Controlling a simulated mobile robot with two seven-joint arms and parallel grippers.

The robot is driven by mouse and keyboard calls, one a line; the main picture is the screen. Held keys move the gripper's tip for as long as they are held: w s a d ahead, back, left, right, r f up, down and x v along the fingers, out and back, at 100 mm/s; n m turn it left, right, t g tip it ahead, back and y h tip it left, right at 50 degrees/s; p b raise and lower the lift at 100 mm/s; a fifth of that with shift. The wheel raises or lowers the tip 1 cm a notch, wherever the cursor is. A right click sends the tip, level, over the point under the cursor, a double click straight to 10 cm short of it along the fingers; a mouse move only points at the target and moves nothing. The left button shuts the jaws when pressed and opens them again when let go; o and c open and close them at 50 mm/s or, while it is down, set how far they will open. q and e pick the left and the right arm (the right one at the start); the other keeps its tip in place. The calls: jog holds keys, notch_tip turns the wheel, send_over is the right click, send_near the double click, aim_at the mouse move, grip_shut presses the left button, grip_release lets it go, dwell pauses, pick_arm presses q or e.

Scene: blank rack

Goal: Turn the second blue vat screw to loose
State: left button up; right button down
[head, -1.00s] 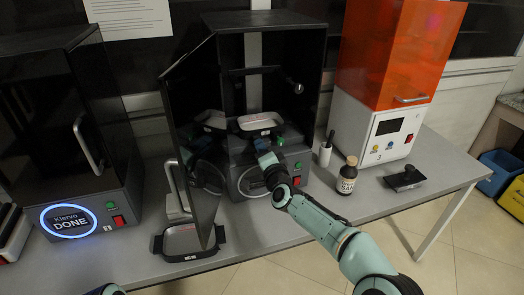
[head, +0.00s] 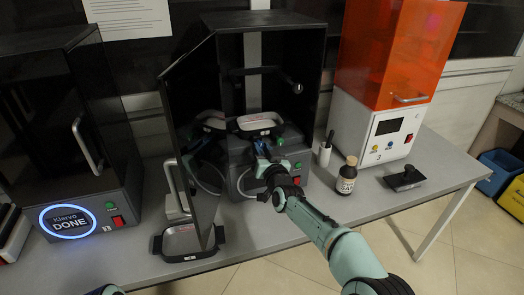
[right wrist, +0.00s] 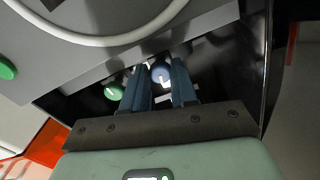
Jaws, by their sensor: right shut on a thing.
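The open black printer cabinet holds a vat, a white tray with a dark front edge (head: 259,122), above the grey base. In the right wrist view a blue vat screw (right wrist: 161,72) sits between my right gripper's blue fingers, with a green screw (right wrist: 113,92) beside it at left. My right gripper (head: 262,148) reaches into the cabinet front below the vat and is shut on the blue screw. Its fingers also show in the right wrist view (right wrist: 160,80). The head view does not clearly show the screw or its angle.
The cabinet's dark door (head: 195,140) stands open left of my right arm. A second tray (head: 188,240) lies at the table front.

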jog(key=shift+n, duration=1.2)
jog(key=c, duration=0.9)
grip_release()
pick_arm(q)
jog(key=shift+w+a+f+b, duration=0.15)
jog(key=shift+w+f+b, duration=0.35)
jog(key=shift+f+b, duration=0.05)
pick_arm(e)
jog(key=v, duration=1.3)
jog(key=shift+s, duration=0.2)
jog(key=shift+d, duration=0.1)
